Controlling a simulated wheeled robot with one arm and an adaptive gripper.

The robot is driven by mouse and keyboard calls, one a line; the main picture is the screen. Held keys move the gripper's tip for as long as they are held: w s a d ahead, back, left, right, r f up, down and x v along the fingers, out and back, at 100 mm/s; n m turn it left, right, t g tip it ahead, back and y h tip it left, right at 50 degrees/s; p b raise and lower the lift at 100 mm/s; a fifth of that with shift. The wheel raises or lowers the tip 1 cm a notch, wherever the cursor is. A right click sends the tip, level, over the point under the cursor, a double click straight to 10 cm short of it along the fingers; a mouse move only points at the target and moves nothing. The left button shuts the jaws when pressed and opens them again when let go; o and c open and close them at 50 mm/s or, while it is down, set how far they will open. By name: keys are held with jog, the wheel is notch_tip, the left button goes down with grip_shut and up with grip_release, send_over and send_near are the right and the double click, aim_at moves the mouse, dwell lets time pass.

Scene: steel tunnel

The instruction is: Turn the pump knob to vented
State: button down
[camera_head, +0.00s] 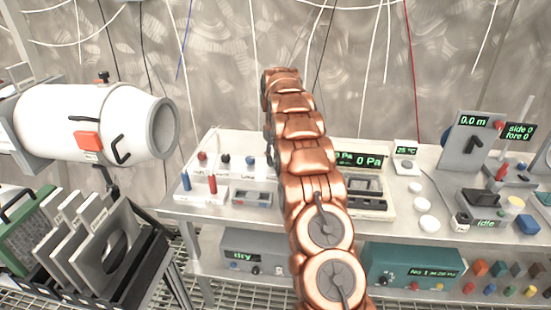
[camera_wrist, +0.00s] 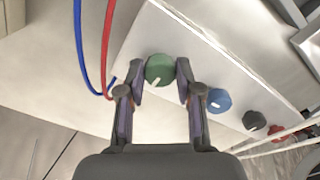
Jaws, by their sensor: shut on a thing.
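In the wrist view my gripper (camera_wrist: 160,66) is shut on a green knob (camera_wrist: 159,72), one finger on each side of it. The knob sits on a white panel (camera_wrist: 197,62) and has a white pointer line near its lower edge. I cannot read any label by it, so I cannot tell which setting it points to. A blue knob (camera_wrist: 218,99) and a black knob (camera_wrist: 254,120) stand in the same row. In the head view my arm hides the green knob and my gripper; the blue knob (camera_head: 250,160) shows left of the arm.
Red and blue cables (camera_wrist: 106,50) run close to the left finger. Red connectors (camera_wrist: 277,132) and white cables lie at the lower right. The bench (camera_head: 180,207) also holds meters with green displays (camera_head: 371,161). A white cylinder (camera_head: 88,121) stands at the left.

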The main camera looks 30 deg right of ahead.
jog(key=c, duration=0.8)
grip_release()
jog(key=shift+o, duration=0.2)
jog(key=shift+r, duration=0.1)
jog(key=shift+w+r, duration=0.15)
jog(key=shift+r, duration=3.45)
jog(key=shift+a, duration=0.1)
